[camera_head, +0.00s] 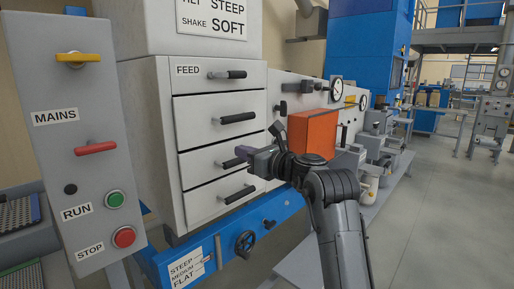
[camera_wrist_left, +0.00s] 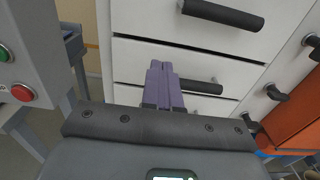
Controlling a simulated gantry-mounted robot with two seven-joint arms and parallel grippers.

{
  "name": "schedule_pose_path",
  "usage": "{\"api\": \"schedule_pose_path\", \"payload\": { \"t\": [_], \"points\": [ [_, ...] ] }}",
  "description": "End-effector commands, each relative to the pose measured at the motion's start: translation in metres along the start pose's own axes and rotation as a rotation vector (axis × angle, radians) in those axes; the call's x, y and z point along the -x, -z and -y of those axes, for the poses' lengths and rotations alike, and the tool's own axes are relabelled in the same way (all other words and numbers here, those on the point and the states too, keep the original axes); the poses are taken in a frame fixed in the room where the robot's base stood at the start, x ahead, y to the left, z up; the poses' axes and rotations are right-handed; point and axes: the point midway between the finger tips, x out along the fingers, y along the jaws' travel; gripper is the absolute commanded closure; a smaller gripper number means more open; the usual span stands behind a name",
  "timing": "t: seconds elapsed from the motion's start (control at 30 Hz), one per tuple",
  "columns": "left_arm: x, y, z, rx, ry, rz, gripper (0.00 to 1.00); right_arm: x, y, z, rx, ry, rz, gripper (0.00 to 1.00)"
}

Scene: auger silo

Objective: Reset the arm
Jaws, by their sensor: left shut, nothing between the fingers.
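My left gripper (camera_head: 240,156) is in front of the white drawer cabinet (camera_head: 219,143), near the lower drawers, with its purple fingers pointing left toward the drawer fronts. In the left wrist view the two purple fingers (camera_wrist_left: 160,72) lie side by side, shut with nothing between them. A black drawer handle (camera_wrist_left: 200,86) shows just right of the fingers; I cannot tell whether they touch it. My left arm (camera_head: 340,215) rises from the bottom of the head view. My right gripper is not in view.
A grey control post (camera_head: 70,150) with a yellow switch, red lever, green button (camera_head: 115,199) and red button (camera_head: 123,237) stands at left. An orange box (camera_head: 312,131) sits behind the arm. Floor at right is clear.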

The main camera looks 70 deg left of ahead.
Motion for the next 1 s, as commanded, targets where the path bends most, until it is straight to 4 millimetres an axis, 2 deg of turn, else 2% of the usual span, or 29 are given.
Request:
{"api": "schedule_pose_path", "payload": {
  "t": [0.17, 0.27, 0.5, 0.67, 0.87, 1.0],
  "points": [
    [0.008, 0.003, 0.002, -0.017, 0.000, 0.008, 1.00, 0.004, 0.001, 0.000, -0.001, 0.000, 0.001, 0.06],
    [0.010, 0.012, 0.007, -0.061, -0.002, 0.032, 1.00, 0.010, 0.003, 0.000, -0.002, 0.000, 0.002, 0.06],
    [0.015, 0.044, 0.019, -0.265, -0.027, 0.201, 1.00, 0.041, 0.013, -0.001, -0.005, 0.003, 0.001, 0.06],
    [0.024, 0.051, 0.015, -0.384, -0.032, 0.398, 1.00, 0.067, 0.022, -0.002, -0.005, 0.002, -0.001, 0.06],
    [0.051, 0.056, 0.026, -0.538, 0.114, 0.663, 1.00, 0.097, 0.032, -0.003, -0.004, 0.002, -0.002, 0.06],
    [0.085, 0.070, 0.040, -0.721, 0.295, 0.851, 1.00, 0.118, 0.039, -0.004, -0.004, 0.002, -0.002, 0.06]
  ]
}}
